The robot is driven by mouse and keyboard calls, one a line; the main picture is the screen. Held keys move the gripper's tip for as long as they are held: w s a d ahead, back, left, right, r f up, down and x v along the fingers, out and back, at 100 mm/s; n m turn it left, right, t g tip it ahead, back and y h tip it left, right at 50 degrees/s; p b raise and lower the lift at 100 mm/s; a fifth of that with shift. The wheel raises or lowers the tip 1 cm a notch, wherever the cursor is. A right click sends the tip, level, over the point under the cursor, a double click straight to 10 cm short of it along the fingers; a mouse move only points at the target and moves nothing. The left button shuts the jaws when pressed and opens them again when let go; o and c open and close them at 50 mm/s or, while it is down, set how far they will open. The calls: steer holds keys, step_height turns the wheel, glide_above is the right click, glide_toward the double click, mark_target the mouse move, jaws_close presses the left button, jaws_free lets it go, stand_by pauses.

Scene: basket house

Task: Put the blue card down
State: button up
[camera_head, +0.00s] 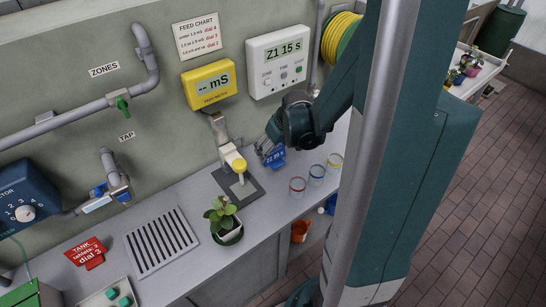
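The blue card (276,158) with white writing is at the fingertips of my gripper (266,149), over the back of the grey counter near the wall. My gripper appears shut on the card, with its fingers pointing down and left. The fingers partly cover the card. The gap between the card and the counter is hard to judge from this view.
A pen-like probe on a stand (235,162) is just left of my gripper. Three coloured-rim glasses (316,175) stand to its right. A potted plant (225,220), drain grille (162,242) and red card (86,252) are further left. Some counter between them is clear.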

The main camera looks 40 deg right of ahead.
mark_target(274, 153)
steer(key=shift+f, duration=0.35)
steer(key=shift+f, duration=0.1)
steer(key=shift+f, duration=2)
steer(key=shift+f+b, duration=0.2)
steer(key=shift+b, duration=0.25)
steer(key=o, duration=0.9)
steer(key=shift+c, duration=0.2)
steer(key=shift+r, duration=0.4)
steer(key=p+v, duration=0.2)
steer(key=v, duration=0.9)
steer(key=shift+s+r, duration=0.25)
